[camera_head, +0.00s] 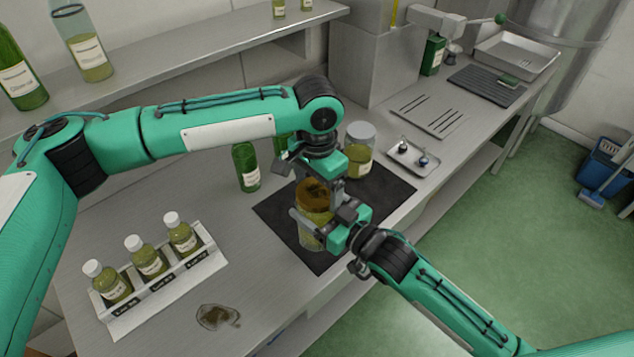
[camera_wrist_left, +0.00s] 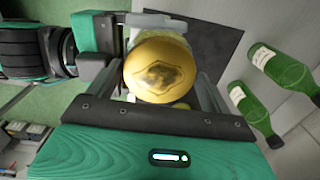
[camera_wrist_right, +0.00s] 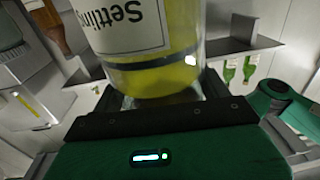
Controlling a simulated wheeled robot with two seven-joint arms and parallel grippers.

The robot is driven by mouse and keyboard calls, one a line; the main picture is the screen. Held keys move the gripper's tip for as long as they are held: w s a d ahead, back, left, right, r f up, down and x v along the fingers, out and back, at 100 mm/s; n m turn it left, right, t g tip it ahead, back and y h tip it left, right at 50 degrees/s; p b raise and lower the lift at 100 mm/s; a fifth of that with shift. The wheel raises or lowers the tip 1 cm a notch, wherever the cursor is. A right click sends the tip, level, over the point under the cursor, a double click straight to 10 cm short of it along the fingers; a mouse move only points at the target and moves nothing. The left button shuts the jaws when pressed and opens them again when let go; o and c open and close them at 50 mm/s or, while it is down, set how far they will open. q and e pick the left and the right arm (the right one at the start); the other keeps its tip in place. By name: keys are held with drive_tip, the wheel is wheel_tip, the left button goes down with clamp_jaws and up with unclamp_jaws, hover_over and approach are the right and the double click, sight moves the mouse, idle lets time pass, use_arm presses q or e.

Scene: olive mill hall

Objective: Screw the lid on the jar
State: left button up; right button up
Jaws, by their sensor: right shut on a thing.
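The jar (camera_head: 313,236) of yellow oil stands on the dark mat (camera_head: 283,222). In the right wrist view it fills the space between the fingers, with a label reading "Settling" (camera_wrist_right: 133,27). My right gripper (camera_head: 320,224) is shut around its side. A gold-brown round lid (camera_head: 314,192) is at the jar's top; the left wrist view shows it from above (camera_wrist_left: 160,70). I cannot tell whether it is threaded on. My left gripper (camera_head: 316,180) points down over it, open, with a finger on either side and a gap at one side.
A second jar (camera_head: 358,162) with a pale lid and a green bottle (camera_head: 246,168) stand close behind. A rack (camera_head: 160,285) with three small bottles is at the left, near a spill-like patch (camera_head: 218,317). A small metal tray (camera_head: 412,158) lies right. The counter's left middle is clear.

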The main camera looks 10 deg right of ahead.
use_arm(q)
drive_tip(key=c, duration=0.7)
drive_tip(key=shift+m, duration=0.4)
drive_tip(key=o, duration=1.2)
drive_tip(key=shift+s, duration=0.1)
drive_tip(key=r, duration=1.2)
drive_tip(key=shift+w, duration=0.2)
